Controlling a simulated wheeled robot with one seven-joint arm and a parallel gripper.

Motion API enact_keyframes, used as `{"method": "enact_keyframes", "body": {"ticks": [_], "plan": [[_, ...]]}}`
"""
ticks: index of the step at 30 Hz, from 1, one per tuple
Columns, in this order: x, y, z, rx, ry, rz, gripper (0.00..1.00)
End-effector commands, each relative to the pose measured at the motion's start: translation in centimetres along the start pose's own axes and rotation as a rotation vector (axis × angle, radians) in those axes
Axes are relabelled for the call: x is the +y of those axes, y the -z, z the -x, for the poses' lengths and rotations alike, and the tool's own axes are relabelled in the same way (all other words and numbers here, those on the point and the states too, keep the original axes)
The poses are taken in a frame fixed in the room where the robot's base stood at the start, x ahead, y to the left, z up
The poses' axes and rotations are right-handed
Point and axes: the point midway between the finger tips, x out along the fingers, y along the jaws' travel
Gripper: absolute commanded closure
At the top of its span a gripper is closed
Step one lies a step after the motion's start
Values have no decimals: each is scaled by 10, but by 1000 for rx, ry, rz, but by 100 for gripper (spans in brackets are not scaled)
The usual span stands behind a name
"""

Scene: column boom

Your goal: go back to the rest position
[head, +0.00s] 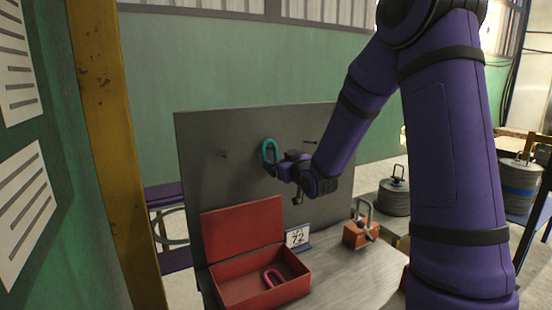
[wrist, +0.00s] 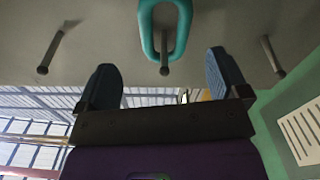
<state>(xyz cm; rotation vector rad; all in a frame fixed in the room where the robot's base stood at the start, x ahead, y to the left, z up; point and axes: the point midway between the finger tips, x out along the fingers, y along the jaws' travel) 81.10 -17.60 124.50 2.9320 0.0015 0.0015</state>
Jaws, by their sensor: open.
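A teal link (head: 269,150) hangs on a peg of the upright grey board (head: 205,135). In the wrist view the teal link (wrist: 182,38) loops around the middle peg (wrist: 165,55). My gripper (head: 274,168) is in front of the board, just below and beside the link. In the wrist view my gripper (wrist: 162,76) has its two dark fingers spread wide, with nothing between them. The link lies just beyond the fingertips. My purple arm reaches in from the right in the head view.
Bare pegs (head: 223,155) (head: 310,142) stick out on both sides. A card reading 72 (head: 297,238) and an orange block with a metal shackle (head: 358,234) stand on the bench. A yellow post (head: 110,140) rises at left.

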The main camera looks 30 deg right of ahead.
Motion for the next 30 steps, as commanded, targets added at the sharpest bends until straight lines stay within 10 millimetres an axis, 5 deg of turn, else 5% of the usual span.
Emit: {"method": "enact_keyframes", "body": {"ticks": [9,20,30], "plan": [[0,0,44,0,-1,1,7],[-2,3,51,-16,2,5,7],[-24,39,89,-288,3,36,7]]}}
